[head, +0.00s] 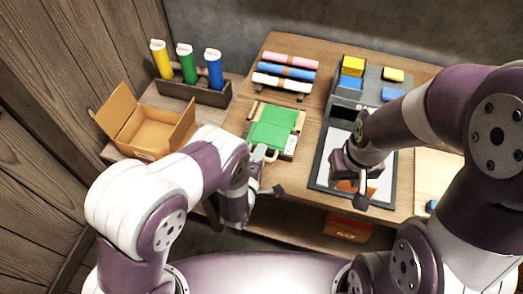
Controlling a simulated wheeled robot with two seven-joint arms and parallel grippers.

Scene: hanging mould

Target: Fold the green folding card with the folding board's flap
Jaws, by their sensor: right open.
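The green folding card (272,127) lies on the folding board (299,122), which has tan wooden edges, on the wooden table. A small tan tab (271,156) shows at the board's near edge, and a white piece sits at its near right. My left gripper (264,168) is at the board's near edge, close to the tab. Its fingers are small and partly hidden, so I cannot tell whether they touch the tab or are shut. My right gripper (361,186) is open over the dark-framed panel to the right of the board, apart from the card.
Pink, blue and white rolls (286,70) lie behind the board. An open cardboard box (148,130) and a holder (194,92) with yellow, green and blue tubes stand left. Yellow and blue blocks (352,66) sit at the back right. The dark-framed panel (325,150) lies right of the board.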

